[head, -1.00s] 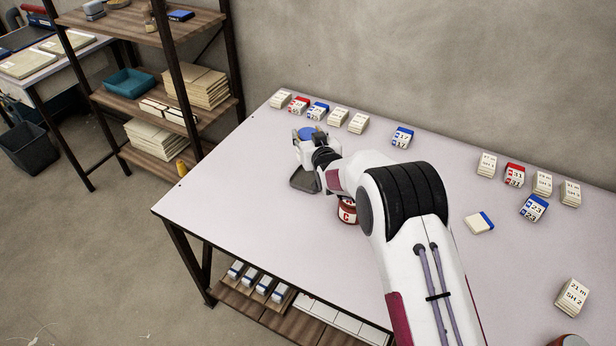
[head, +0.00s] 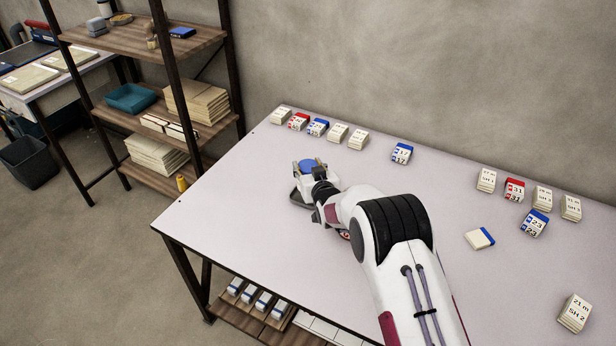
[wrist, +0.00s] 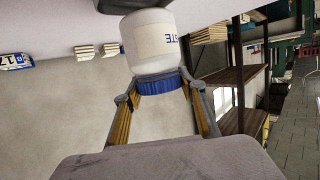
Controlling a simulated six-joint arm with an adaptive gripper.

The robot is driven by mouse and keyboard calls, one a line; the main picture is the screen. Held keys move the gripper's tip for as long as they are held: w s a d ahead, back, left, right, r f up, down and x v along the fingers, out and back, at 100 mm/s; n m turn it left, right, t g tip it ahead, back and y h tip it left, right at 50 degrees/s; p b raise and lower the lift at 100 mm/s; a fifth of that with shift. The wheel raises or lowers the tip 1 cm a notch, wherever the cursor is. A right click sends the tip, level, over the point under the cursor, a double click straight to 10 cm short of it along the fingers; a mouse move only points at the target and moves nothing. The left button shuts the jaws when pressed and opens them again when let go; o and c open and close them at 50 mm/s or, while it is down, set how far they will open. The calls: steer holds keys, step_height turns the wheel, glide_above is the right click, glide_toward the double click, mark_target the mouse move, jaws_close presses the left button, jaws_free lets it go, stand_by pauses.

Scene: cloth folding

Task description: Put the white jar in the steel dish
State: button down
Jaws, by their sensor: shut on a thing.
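The white jar (wrist: 155,45) has a blue lid (wrist: 158,83) and a printed label. My gripper (wrist: 160,85) is shut on the lid, with one finger on each side. In the head view the blue lid (head: 308,167) shows between the fingers of my gripper (head: 310,167). The grey steel dish (head: 294,197) is low beside and under the jar, mostly hidden by the jar and my gripper. A dark grey edge, likely the dish (wrist: 108,9), shows at the jar's base in the wrist view. Whether the jar touches the dish I cannot tell.
A red tin (head: 345,235) is close to my arm, mostly hidden. Several card stacks line the table's (head: 240,220) back edge, one with a blue top (head: 401,153). The table's left front is clear.

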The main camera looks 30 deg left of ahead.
steer(key=shift+f, duration=0.1)
stand_by(0.3)
steer(key=shift+f, duration=1.8)
steer(key=shift+f, duration=0.15)
steer(key=c, duration=1.2)
jaws_free()
steer(key=shift+f, duration=0.1)
steer(key=shift+c, duration=0.2)
steer(key=shift+s+d, duration=0.1)
steer(key=shift+s, duration=0.05)
steer(key=v, duration=0.7)
steer(key=shift+r, duration=0.2)
